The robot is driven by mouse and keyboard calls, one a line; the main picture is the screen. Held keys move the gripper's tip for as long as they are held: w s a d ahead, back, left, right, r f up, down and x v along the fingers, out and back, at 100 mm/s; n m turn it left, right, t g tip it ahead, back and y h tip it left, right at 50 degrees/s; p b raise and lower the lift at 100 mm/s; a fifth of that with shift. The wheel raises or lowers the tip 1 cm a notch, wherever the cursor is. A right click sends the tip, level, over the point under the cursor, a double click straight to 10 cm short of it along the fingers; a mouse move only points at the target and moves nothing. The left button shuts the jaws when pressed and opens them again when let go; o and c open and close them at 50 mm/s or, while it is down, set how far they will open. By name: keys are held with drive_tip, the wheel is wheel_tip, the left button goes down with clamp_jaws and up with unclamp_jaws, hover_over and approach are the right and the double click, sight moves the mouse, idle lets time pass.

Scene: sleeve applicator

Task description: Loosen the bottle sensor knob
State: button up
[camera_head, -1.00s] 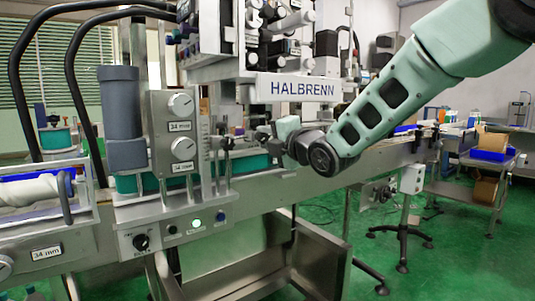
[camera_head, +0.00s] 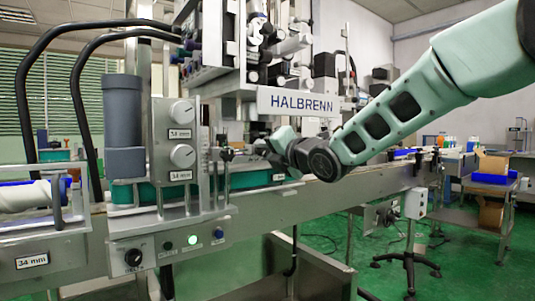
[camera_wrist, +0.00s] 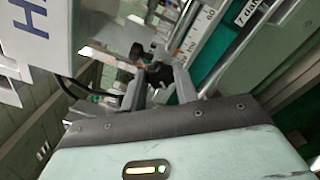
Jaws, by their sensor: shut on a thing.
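My gripper (camera_wrist: 159,86) shows in the wrist view with its two grey fingers on either side of a small black knob (camera_wrist: 158,74). The fingers are shut on the knob, which sits on a small metal bracket by the conveyor. In the head view my gripper (camera_head: 262,147) is beside the conveyor under the HALBRENN sign, and the knob is too small and covered there to make out. A second dark knob or fitting (camera_wrist: 137,52) lies just beyond the fingers in the wrist view.
The HALBRENN machine head (camera_head: 298,101) hangs just above my gripper. The conveyor rail (camera_head: 300,199) runs along below. A grey box with two dials (camera_head: 181,134) stands to the left.

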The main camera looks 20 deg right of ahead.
drive_tip(key=shift+f, duration=0.1)
drive_tip(key=o, duration=1)
drive_tip(key=shift+c, duration=0.2)
drive_tip(key=p+v, duration=0.4)
drive_tip(key=v, duration=1.3)
drive_tip(key=shift+s, duration=0.2)
